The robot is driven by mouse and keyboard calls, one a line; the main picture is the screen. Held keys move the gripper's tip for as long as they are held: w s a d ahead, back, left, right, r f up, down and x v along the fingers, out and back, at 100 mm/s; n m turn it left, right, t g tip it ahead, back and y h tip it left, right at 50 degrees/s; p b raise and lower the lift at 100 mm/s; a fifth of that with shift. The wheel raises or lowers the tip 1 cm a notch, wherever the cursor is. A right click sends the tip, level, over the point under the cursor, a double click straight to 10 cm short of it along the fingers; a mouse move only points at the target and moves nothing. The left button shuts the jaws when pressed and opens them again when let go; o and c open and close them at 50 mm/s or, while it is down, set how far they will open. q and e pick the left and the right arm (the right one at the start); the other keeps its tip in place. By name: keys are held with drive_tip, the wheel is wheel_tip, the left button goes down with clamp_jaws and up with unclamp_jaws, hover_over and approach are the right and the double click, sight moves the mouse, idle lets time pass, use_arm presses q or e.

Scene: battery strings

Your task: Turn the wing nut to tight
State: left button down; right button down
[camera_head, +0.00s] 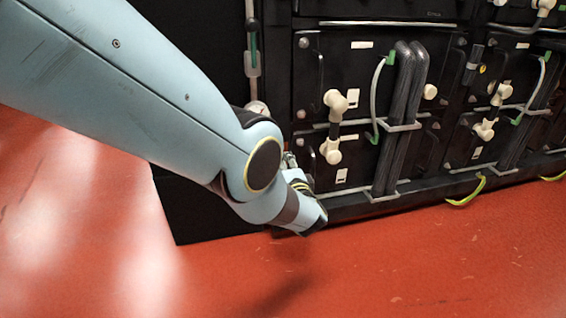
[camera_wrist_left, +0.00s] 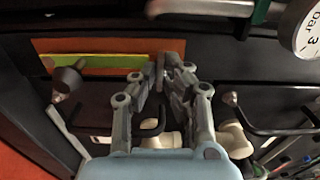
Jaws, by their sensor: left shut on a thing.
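My left gripper (camera_wrist_left: 161,76) has its fingers closed together in the left wrist view, in front of a dark panel with an orange and yellow-green strip (camera_wrist_left: 110,60). A small dark piece between the fingertips looks like the wing nut, but the fingers hide most of it, so its angle cannot be told. In the head view my left arm reaches in from the left, and its gripper (camera_head: 290,160) is mostly hidden by the wrist, low at the left side of the black battery rack (camera_head: 350,208). My right gripper is not in view.
A round gauge (camera_wrist_left: 309,30) and a metal pipe (camera_wrist_left: 205,7) are at the top right of the left wrist view. Cream pipe fittings (camera_head: 335,104) and black cables (camera_head: 402,110) stand out from the rack. The red floor (camera_head: 420,265) is clear.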

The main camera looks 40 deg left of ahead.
use_arm(q)
drive_tip(key=shift+f, duration=0.1)
drive_tip(key=c, duration=1.5)
unclamp_jaws()
drive_tip(key=shift+o, duration=0.2)
